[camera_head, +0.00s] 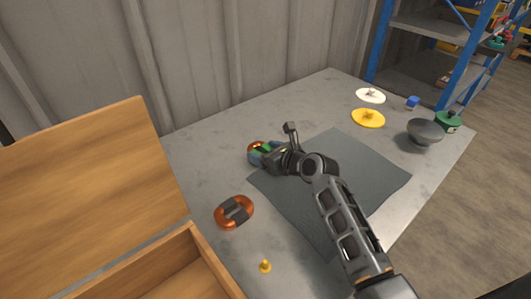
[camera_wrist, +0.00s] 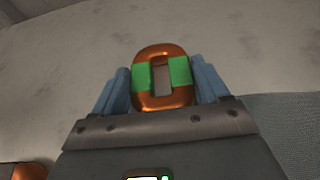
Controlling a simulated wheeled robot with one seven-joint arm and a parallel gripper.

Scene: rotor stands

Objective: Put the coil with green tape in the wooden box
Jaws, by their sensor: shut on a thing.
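The coil with green tape (camera_wrist: 164,101) is a copper-coloured ring with green tape on two opposite sides. My gripper (camera_wrist: 164,88) is shut on it, with a blue finger against each taped side in the wrist view. In the head view the coil (camera_head: 254,147) shows partly at the left edge of the dark mat, and my gripper (camera_head: 264,152) covers part of it. I cannot tell whether the coil touches the table. The wooden box (camera_head: 190,278) stands at the lower left, with its lid (camera_head: 90,180) raised open.
A copper coil with dark tape (camera_head: 234,211) lies between the box and the mat (camera_head: 350,165). A small yellow peg (camera_head: 265,266) stands near the box. Yellow (camera_head: 368,118) and white discs (camera_head: 370,95), a blue cube (camera_head: 412,102) and a grey bowl (camera_head: 424,132) are at right.

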